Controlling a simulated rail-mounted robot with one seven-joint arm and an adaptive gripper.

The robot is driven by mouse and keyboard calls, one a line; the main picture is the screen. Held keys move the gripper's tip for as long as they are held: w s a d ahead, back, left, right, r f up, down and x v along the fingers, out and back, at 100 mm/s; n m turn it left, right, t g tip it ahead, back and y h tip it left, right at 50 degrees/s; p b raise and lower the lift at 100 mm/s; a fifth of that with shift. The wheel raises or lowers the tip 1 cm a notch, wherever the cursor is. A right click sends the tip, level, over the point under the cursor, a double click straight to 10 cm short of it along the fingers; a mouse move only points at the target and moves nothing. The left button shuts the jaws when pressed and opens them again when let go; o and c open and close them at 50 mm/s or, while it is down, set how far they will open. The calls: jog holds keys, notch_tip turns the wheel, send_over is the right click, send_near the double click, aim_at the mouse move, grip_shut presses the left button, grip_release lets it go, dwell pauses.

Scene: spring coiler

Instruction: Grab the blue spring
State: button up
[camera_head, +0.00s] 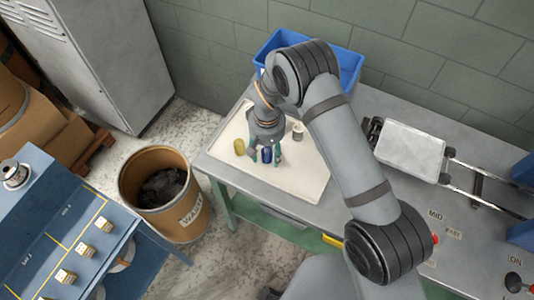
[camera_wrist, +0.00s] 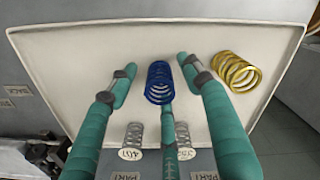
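The blue spring (camera_head: 266,155) stands on the white tray (camera_head: 307,188), between my gripper's fingers in the head view. In the wrist view the blue spring (camera_wrist: 159,83) lies between the spread teal fingertips of my gripper (camera_wrist: 157,72). Gaps show between it and the left and right fingers. A third teal finger reaches up just below the spring; I cannot tell if it touches. My gripper (camera_head: 265,147) is open and low over the tray. A yellow spring (camera_head: 239,147) stands left of the blue one; it also shows in the wrist view (camera_wrist: 236,71), right of the right finger.
Silver springs (camera_wrist: 138,134) and (camera_wrist: 183,134) show near the tray's lower edge in the wrist view. A blue bin (camera_head: 351,65) stands behind the tray. A metal machine with a pale plate (camera_head: 411,150) is at right. A waste drum (camera_head: 184,213) stands left of the table.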

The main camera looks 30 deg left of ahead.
jog(key=shift+c, duration=1.1)
grip_shut()
jog(key=shift+r, duration=0.1)
